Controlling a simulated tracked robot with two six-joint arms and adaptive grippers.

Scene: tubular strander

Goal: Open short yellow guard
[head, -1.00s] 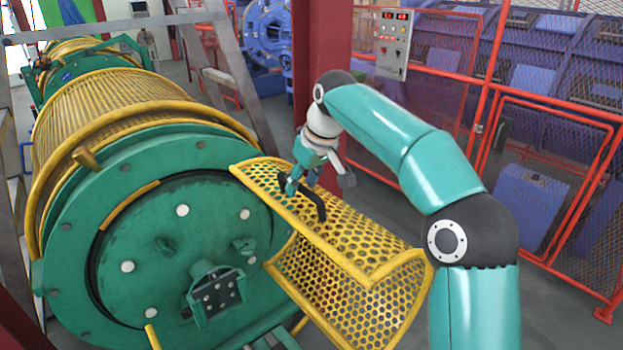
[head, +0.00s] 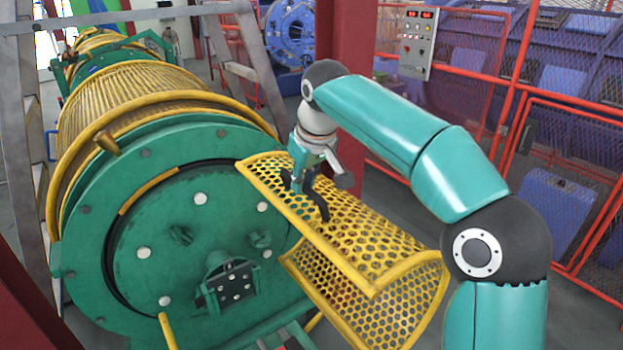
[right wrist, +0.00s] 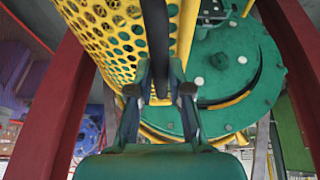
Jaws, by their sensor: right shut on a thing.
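The short yellow guard (head: 343,262) is a curved, perforated panel with a solid yellow rim. In the head view it sticks out to the right of the green end disc, standing away from the disc's face. Its perforated surface also shows at upper left in the right wrist view (right wrist: 98,28). A black bar handle (head: 323,208) is fixed on its upper side. My right gripper (head: 304,186) is shut on this handle. In the right wrist view the handle (right wrist: 156,35) runs between the two fingers. My left gripper is not in view.
The green end disc (head: 150,220) and a long yellow mesh guard (head: 145,90) fill the left. A dark red column (head: 345,45) stands behind my right arm. A control box (head: 418,42) and red-framed mesh fence (head: 570,150) are at the right.

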